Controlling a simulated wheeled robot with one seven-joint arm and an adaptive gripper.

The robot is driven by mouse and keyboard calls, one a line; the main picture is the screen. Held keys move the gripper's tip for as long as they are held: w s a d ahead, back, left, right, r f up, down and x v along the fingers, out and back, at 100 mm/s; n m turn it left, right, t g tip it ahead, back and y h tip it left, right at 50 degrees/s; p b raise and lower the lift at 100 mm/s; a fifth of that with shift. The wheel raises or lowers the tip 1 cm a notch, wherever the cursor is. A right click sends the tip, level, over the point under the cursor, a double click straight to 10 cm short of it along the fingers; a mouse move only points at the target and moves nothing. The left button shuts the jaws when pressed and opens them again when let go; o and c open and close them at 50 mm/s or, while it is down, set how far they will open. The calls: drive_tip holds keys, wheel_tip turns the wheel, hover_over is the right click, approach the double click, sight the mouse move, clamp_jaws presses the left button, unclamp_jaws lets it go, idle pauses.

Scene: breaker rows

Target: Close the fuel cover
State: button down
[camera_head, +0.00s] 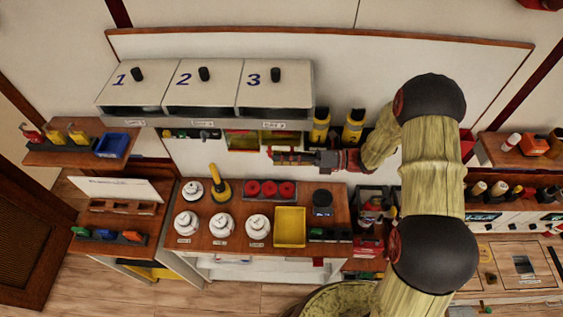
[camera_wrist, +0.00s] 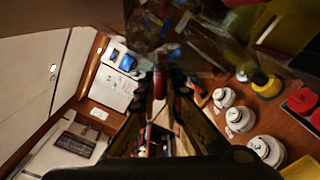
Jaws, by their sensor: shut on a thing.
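Three white covers marked 1 (camera_head: 133,85), 2 (camera_head: 197,85) and 3 (camera_head: 269,85) stand side by side at the back, each with a black knob on top. Dark gaps show along their lower fronts. Their small labels are too blurred to read, so I cannot tell which is the fuel cover. My gripper (camera_head: 275,156) points left below cover 3, in front of the shelf. In the wrist view, my gripper (camera_wrist: 160,88) has its fingers close together around a narrow red thing (camera_wrist: 157,103). I cannot tell clearly what this thing is.
The wooden counter (camera_head: 238,190) below holds white round jars (camera_head: 221,227), a yellow funnel-like item (camera_head: 219,184), red round pieces (camera_head: 270,189) and a yellow tray (camera_head: 290,208). Two yellow-black bottles (camera_head: 321,126) stand right of the covers. A blue bin (camera_head: 112,145) sits at left.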

drive_tip(key=shift+w+r+p, duration=0.35)
drive_tip(key=shift+w+r, duration=0.45)
drive_tip(key=shift+w, duration=0.2)
drive_tip(key=c, duration=1.9)
unclamp_jaws()
drive_tip(key=shift+s, duration=0.1)
